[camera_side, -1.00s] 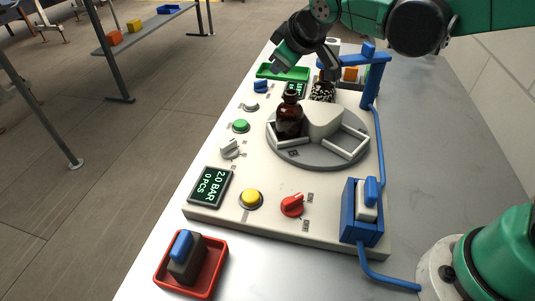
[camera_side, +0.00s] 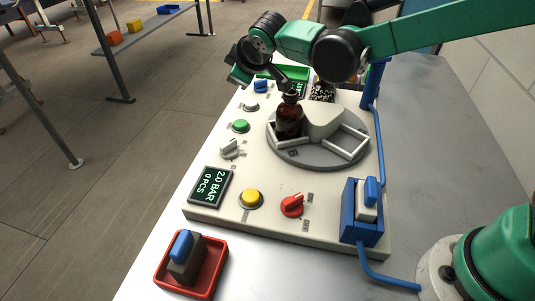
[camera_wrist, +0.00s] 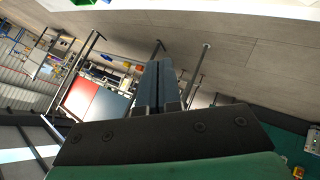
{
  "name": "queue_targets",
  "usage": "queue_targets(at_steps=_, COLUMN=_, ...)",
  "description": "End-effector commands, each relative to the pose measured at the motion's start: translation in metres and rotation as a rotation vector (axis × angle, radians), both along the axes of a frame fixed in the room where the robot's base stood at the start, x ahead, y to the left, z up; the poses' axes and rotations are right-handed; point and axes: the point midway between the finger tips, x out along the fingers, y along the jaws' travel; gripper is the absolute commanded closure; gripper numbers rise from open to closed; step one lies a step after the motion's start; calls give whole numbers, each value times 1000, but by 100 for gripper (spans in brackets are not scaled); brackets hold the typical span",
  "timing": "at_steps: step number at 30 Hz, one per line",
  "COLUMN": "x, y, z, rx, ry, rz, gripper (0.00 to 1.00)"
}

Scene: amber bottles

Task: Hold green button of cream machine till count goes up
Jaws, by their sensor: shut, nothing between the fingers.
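The cream machine (camera_side: 275,212) lies on the grey table in the side view. Its green button (camera_side: 241,126) sits near the left edge, between a grey-white button (camera_side: 251,107) and a grey-white knob (camera_side: 229,147). The front display (camera_side: 211,187) reads 2.0 BAR and 0 PCS. My gripper (camera_side: 237,76) is beyond and well above the green button, apart from the machine. Its fingers are together and empty; they also show in the wrist view (camera_wrist: 159,85), where the green button cannot be made out.
An amber bottle (camera_side: 288,120) stands in the round turntable (camera_side: 318,160). A yellow button (camera_side: 251,198), red knob (camera_side: 292,205) and blue switch (camera_side: 261,86) are on the panel. A red tray (camera_side: 215,270) lies in front. A blue post (camera_side: 371,88) rises behind the turntable.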

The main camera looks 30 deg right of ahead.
Motion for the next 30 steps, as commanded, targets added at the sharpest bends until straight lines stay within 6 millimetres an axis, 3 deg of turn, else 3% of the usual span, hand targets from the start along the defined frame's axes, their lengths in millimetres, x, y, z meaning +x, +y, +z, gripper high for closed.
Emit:
queue_targets(at_steps=15, x=0, y=0, z=-67, rx=1, ry=0, rz=-1, gripper=100)
queue_targets(at_steps=30, x=0, y=0, z=-78, rx=1, ry=0, rz=-1, gripper=100)
